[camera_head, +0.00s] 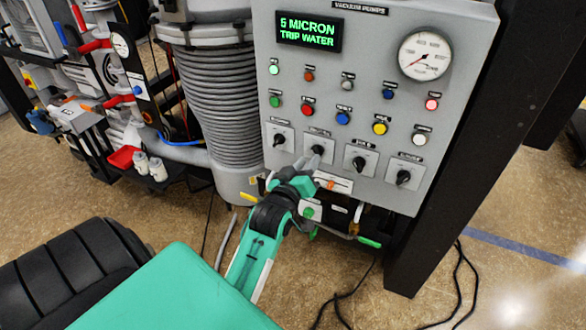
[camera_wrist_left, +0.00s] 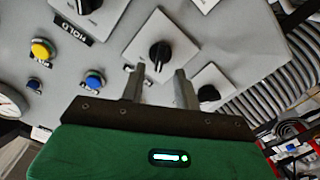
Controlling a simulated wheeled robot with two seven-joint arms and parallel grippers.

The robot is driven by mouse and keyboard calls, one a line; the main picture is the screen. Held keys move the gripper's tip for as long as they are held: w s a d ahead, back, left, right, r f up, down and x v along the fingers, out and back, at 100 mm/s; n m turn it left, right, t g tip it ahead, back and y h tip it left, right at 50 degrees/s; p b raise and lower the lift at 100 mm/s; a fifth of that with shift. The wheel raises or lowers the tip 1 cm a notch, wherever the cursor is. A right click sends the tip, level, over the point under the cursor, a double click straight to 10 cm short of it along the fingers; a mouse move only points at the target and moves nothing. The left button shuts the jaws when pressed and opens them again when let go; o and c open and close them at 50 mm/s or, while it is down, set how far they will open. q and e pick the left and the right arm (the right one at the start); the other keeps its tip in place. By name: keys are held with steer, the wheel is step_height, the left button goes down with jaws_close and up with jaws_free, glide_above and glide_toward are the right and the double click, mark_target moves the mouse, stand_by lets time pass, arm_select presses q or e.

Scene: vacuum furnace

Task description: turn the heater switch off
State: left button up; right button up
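A grey control panel (camera_head: 345,110) carries a row of several black rotary switches on pale square plates. The second switch from the left (camera_head: 317,150) is right beyond my left gripper (camera_head: 312,163); its label is too small to read, so I cannot confirm that it is the heater switch. In the left wrist view this switch (camera_wrist_left: 160,54) sits just beyond and between the tips of my left gripper (camera_wrist_left: 159,75). The fingers are apart, with no visible grip on the knob. My right gripper is not in view.
Neighbouring switches sit close by: one left (camera_head: 279,140), two right (camera_head: 358,163) (camera_head: 403,177). Coloured buttons and lamps, a round gauge (camera_head: 426,55) and a display (camera_head: 309,32) reading "5 MICRON TRIP WATER" are above. A ribbed column (camera_head: 215,100) stands left; a black post (camera_head: 450,170) stands right.

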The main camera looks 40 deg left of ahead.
arm_select(q)
steer(key=b+v, duration=0.2)
steer(key=v, duration=0.8)
steer(key=shift+s, duration=0.35)
